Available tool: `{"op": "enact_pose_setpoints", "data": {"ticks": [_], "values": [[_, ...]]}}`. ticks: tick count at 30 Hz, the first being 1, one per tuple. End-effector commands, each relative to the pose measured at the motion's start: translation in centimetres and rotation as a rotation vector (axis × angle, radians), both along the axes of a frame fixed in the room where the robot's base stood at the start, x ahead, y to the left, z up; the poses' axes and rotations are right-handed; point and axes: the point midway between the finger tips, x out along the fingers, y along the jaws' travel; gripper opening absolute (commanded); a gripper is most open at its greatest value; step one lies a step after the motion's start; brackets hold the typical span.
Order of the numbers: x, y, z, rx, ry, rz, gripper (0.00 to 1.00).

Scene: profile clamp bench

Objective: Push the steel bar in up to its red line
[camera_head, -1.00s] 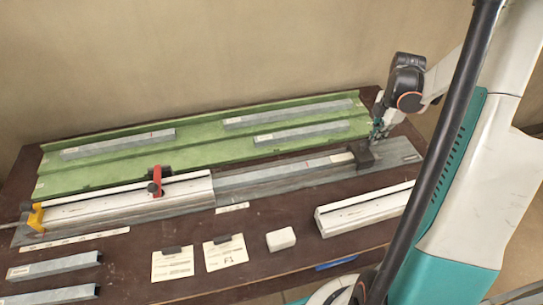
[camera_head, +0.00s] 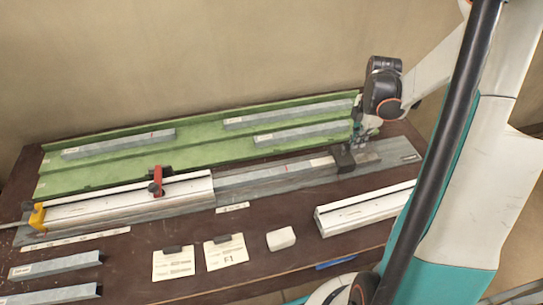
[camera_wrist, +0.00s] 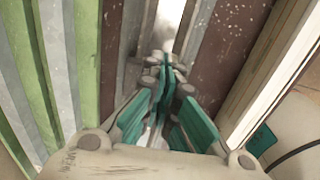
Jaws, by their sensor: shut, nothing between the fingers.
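The steel bar (camera_head: 265,174) lies along a grey base rail, running under or into the white clamp profile (camera_head: 120,205) on the left. Its red line (camera_head: 286,168) shows on bare bar, well to the right of the profile's right end. A pale label (camera_head: 322,162) is near its right end. A dark block (camera_head: 344,160) stands on the rail at that end, seemingly against it. My gripper (camera_head: 364,142) is shut and empty, low beside the block's right side; contact is unclear. In the wrist view, the teal fingers (camera_wrist: 165,62) are together over the rail, hiding what lies beneath.
A red lever (camera_head: 157,182) and a yellow piece (camera_head: 37,217) sit on the profile. A green tray (camera_head: 205,150) with several grey bars lies behind. A second white profile (camera_head: 365,208), a white block (camera_head: 281,239) and cards (camera_head: 226,252) lie in front. The rail's right end (camera_head: 400,150) is clear.

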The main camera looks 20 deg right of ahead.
Motion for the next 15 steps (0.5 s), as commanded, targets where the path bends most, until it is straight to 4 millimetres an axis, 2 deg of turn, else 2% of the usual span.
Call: {"op": "enact_pose_setpoints", "data": {"ticks": [15], "values": [[0.2,3.6,0.0,0.001,0.0,0.002,0.0]]}}
